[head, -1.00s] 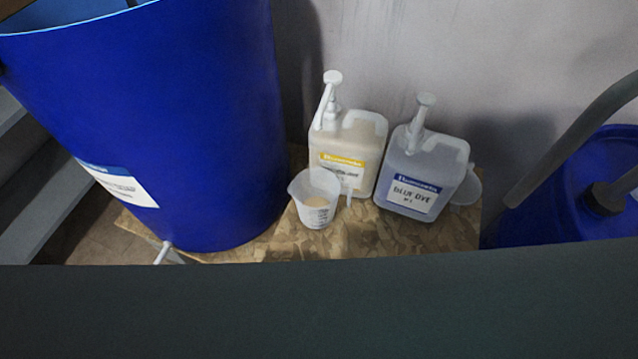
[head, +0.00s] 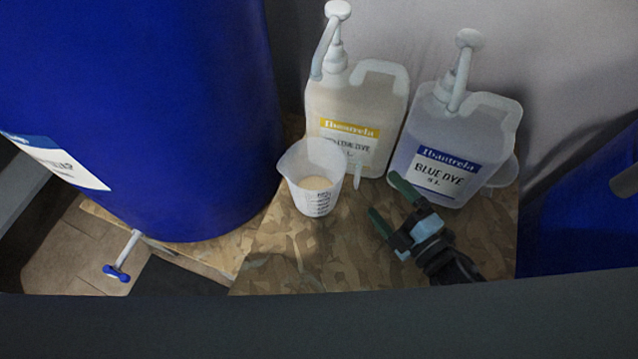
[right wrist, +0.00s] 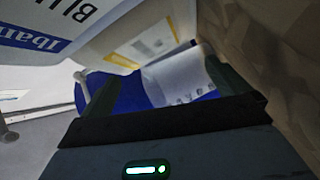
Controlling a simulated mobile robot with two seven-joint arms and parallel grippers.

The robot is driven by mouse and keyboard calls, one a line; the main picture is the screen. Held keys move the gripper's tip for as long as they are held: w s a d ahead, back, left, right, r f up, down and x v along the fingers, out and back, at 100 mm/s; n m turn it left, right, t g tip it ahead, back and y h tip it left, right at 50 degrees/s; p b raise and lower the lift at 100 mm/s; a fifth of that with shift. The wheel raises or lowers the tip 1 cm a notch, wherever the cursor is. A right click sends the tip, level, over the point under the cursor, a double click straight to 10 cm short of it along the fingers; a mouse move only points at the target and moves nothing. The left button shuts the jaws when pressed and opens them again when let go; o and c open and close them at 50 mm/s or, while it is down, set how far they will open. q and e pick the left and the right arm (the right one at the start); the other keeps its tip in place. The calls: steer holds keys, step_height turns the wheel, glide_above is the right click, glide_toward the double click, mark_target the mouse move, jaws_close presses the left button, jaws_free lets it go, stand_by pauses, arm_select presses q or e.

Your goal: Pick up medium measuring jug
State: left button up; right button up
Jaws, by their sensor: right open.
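A translucent measuring jug (head: 318,192) with dark graduation marks and pale contents stands upright on the wooden board, in front of the yellow dye bottle. Its handle is on its right side. A second jug (head: 503,172) is mostly hidden behind the blue dye bottle; I cannot tell its size. My right gripper (head: 384,199) is open and empty, to the right of the front jug and apart from it, its fingers pointing toward it. In the right wrist view, the front jug (right wrist: 182,76) shows between the fingers. My left gripper is not in view.
A yellow dye bottle (head: 340,112) and a blue dye bottle (head: 445,150), both with pumps, stand behind the jug and gripper. A large blue drum (head: 170,120) stands to the left, with a small tap (head: 122,255). The board's front (head: 320,255) is clear.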

steer(key=shift+w+a+n+y+b, duration=0.2)
steer(key=shift+w+n+y+b, duration=0.25)
steer(key=shift+w+n, duration=0.5)
steer(key=shift+a+f+n+y+b, duration=0.25)
steer(key=shift+f+n+y+b, duration=0.15)
steer(key=shift+n, duration=0.35)
steer(key=shift+w+a+n+g+y, duration=0.15)
steer(key=shift+a+n+g+y, duration=0.2)
steer(key=shift+n, duration=0.35)
steer(key=shift+w+a+r, duration=0.1)
steer(key=shift+w+a, duration=0.35)
steer(key=shift+w, duration=0.1)
steer(key=shift+x, duration=3.25)
steer(key=c, duration=1.1)
